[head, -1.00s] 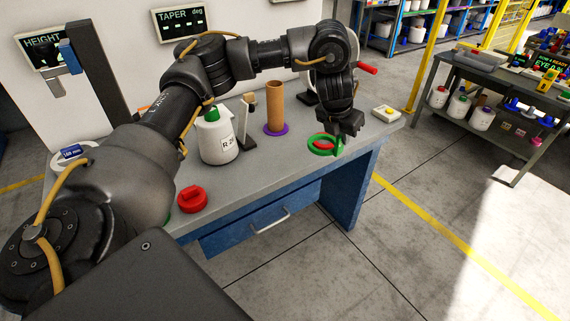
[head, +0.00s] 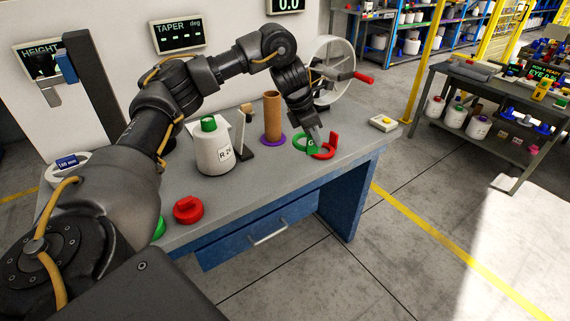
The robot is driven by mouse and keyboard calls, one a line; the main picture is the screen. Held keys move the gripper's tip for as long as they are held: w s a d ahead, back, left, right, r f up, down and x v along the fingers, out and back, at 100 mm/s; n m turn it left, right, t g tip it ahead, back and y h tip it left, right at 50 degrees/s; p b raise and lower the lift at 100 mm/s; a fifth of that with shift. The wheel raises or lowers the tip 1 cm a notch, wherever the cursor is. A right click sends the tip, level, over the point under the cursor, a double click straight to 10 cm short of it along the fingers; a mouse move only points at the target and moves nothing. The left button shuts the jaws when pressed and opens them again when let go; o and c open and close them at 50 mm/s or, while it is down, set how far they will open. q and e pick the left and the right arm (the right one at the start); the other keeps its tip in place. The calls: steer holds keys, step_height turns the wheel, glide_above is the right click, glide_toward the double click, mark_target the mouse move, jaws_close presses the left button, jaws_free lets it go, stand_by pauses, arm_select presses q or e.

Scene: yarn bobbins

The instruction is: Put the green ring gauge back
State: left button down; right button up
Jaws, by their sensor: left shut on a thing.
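The green ring gauge (head: 300,144), with a "G" on its face, is tilted up in the fingers of my left gripper (head: 311,130). The gripper is shut on it above the bench top, near the right end. A red ring gauge (head: 332,149) with an upright tab is just right of the green one and partly behind it. I cannot tell whether the two touch. My right gripper is not in view.
A brown tube on a purple ring (head: 272,118) stands left of the gauges, with a white bottle (head: 213,150) farther left. A red piece (head: 188,209) and a green piece (head: 159,228) lie at the front left. A white wheel with a red handle (head: 335,62) stands behind. The bench's front middle is clear.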

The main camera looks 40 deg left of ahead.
arm_select(q)
steer(key=s+a+f+p, duration=0.1)
steer(key=s+a+f, duration=0.3)
steer(key=a+f, duration=0.2)
steer(key=shift+s+f+p, duration=0.25)
steer(key=shift+p, duration=0.05)
steer(key=f, duration=0.1)
steer(key=f+p, duration=0.1)
steer(key=f, duration=0.1)
steer(key=shift+s+a, duration=0.3)
steer(key=shift+w+f, duration=0.1)
steer(key=shift+f, duration=0.3)
steer(key=shift+f, duration=0.1)
steer(key=c, duration=1.5)
jaws_free()
